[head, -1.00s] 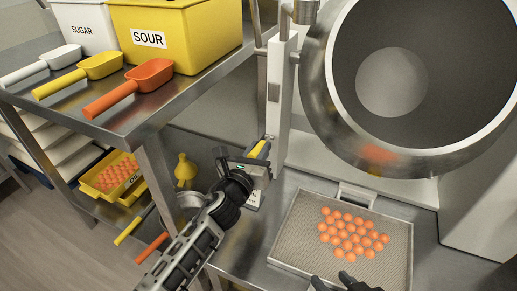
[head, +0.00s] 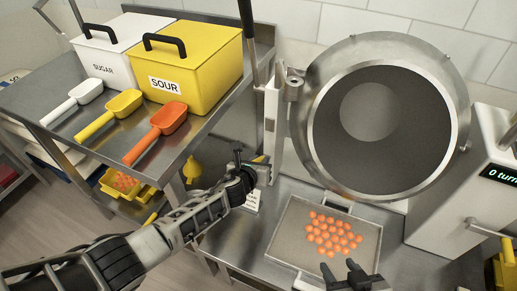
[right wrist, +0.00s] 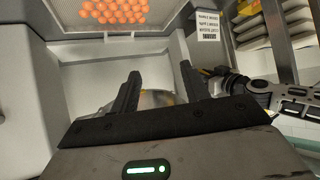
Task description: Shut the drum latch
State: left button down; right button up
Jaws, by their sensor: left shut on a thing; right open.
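The drum (head: 445,150) is a round steel vessel, its wide mouth facing me and looking empty. A small knob (head: 464,147) sits on its right rim and a hinge-like bracket (head: 293,86) on its left; I cannot tell which part is the latch. My left gripper (head: 258,172) is shut on a small yellow handle (head: 261,159) at the post left of the drum, mostly hidden by the jaws. The left gripper also shows in the right wrist view (right wrist: 228,82). My right gripper (head: 355,268) is open and empty over the tray's front edge; its fingers show apart in the right wrist view (right wrist: 160,72).
A mesh tray (head: 285,235) with several orange gummies (head: 330,232) lies below the drum. A white housing (head: 440,215) with a "0 turn" display (head: 503,174) stands at right. The left shelf (head: 195,135) holds sugar (head: 95,55) and sour (head: 205,75) bins and scoops (head: 145,145).

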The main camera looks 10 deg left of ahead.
pick_arm(q)
jog(key=shift+w+r+g+y+p, duration=0.3)
jog(key=shift+r+g+p, duration=0.3)
jog(key=shift+p, duration=0.45)
jog(key=shift+f, duration=0.1)
jog(key=shift+f+g+p, duration=0.1)
jog(key=shift+g+p, duration=0.25)
jog(key=shift+g, duration=0.05)
jog(key=c, duration=1.3)
grip_release()
jog(key=shift+d, duration=0.1)
jog(key=shift+v, duration=0.9)
jog(key=v, duration=1.4)
jog(key=shift+s, duration=0.1)
